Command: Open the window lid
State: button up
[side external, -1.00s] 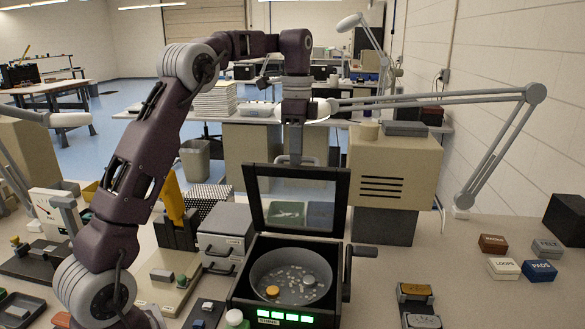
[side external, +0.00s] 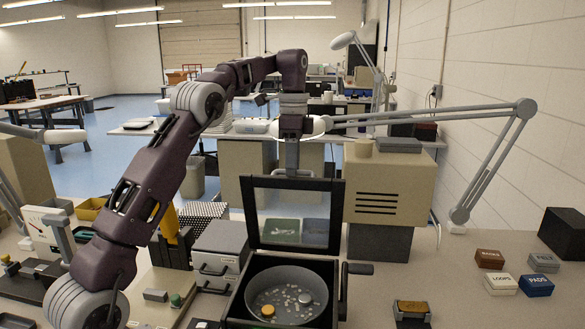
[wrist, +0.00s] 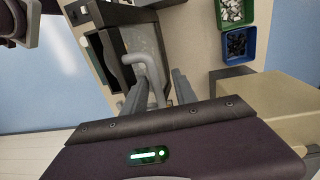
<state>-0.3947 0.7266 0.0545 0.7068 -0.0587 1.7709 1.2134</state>
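The window lid (side external: 254,219), a dark frame with a clear pane, stands raised, roughly upright, at the back of a black press box (side external: 258,264). A round grey pan (side external: 287,318) with small pale pieces sits in the box below it. My gripper (side external: 292,160) is just above the lid's top edge. In the wrist view my gripper's two fingers (wrist: 157,94) are apart, on either side of a bent grey handle (wrist: 150,68). A gap shows beside the handle, so the fingers do not look closed on it. The fingertips' contact is hard to see.
A crank (side external: 358,268) sticks out at the box's right. A grey drawer unit (side external: 220,240) stands close on the left, and a beige vented machine (side external: 385,190) behind right. A lamp arm (side external: 430,112) crosses behind my gripper. Labelled small boxes (side external: 535,285) lie far right; bench between is mostly clear.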

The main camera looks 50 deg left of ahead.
jog(key=s+d+f, duration=0.5)
jog(key=s+d, duration=0.6)
jog(key=s+d+f, duration=0.2)
jog(key=f, duration=0.2)
jog(key=s+d+f+t+y, duration=0.1)
jog(key=f, duration=0.3)
jog(key=s+d+f+t+y, duration=0.1)
jog(key=s+d+f, duration=0.1)
jog(key=f, duration=0.2)
jog(key=shift+s+d, duration=0.3)
jog(key=shift+s, duration=0.05)
jog(key=s+r+n+t, duration=0.1)
jog(key=s+r+n, duration=0.2)
jog(key=r, duration=0.4)
jog(key=s+d+r+n+t, duration=0.1)
jog(key=s+r+n, duration=0.2)
jog(key=s+r, duration=0.3)
jog(key=shift+r+t+h, duration=0.3)
jog(key=shift+r+t, duration=0.1)
jog(key=shift+r, duration=0.1)
jog(key=shift+d, duration=0.1)
